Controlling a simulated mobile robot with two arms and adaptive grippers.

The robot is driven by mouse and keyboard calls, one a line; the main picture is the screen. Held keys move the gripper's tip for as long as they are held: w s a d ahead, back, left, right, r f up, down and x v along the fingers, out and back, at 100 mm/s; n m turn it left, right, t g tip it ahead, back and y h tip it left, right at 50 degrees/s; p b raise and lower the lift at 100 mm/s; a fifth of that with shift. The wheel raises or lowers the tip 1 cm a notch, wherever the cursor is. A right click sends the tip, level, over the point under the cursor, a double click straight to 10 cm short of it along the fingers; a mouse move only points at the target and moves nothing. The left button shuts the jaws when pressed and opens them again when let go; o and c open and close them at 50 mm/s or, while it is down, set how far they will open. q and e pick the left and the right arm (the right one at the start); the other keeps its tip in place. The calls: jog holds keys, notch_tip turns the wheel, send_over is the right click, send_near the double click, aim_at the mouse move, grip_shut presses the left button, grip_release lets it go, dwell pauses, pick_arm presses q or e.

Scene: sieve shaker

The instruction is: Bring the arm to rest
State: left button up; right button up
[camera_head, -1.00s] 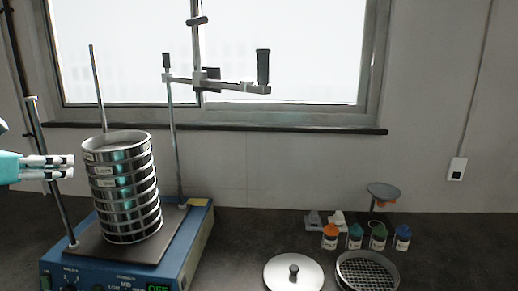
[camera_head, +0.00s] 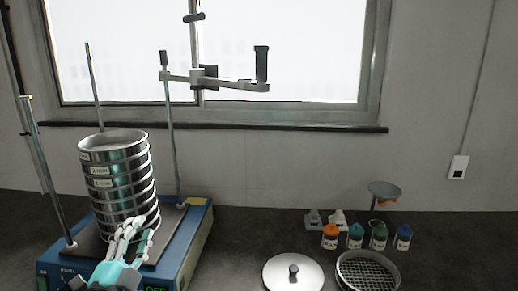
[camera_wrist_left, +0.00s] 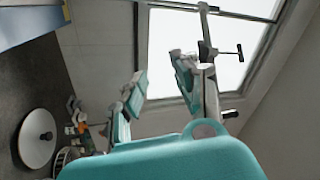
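My left gripper (camera_head: 133,238) is teal with pale fingers. It points up in front of the shaker's base and overlaps the foot of the sieve stack in the head view. In the left wrist view its two fingers (camera_wrist_left: 160,84) stand apart with nothing between them. The stack of steel sieves (camera_head: 115,178) stands upright on the blue sieve shaker (camera_head: 193,240), its top uncovered. Whether the gripper touches the shaker cannot be told. My right gripper is in neither view.
A round steel lid (camera_head: 293,274) and a mesh sieve (camera_head: 367,272) lie on the dark bench. Several small bottles (camera_head: 355,238) stand behind them. Upright rods flank the stack, and a clamp bar (camera_head: 215,81) shows before the window. The bench's right side is clear.

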pick_arm(q)
jog(key=s+f+n+g+y, duration=0.1)
jog(key=s+f+n+g, duration=0.25)
jog(key=f, duration=0.45)
jog(key=s+a+f+n+g+y, duration=0.1)
jog(key=s+f+n+g+y, duration=0.15)
jog(key=s+f, duration=0.35)
jog(key=s+f+n+g+y, duration=0.1)
jog(key=s+f+n+g, duration=0.25)
jog(key=f, duration=0.55)
jog(key=s+d+f+n+g+h, duration=0.2)
jog(key=s+d+f+g, duration=0.15)
jog(key=s, duration=0.45)
jog(key=s+d+f+n+g+h, duration=0.1)
jog(key=s+d+f+g, duration=0.1)
jog(key=s+f+g, duration=0.5)
notch_tip(320, 180, down, 25)
jog(key=s+t, duration=0.1)
jog(key=s, duration=0.2)
jog(key=s+a+f+g, duration=0.1)
jog(key=s+a+f, duration=0.2)
jog(key=s+f, duration=1.2)
jog(key=shift+s+f, duration=0.2)
jog(key=shift+s, duration=0.35)
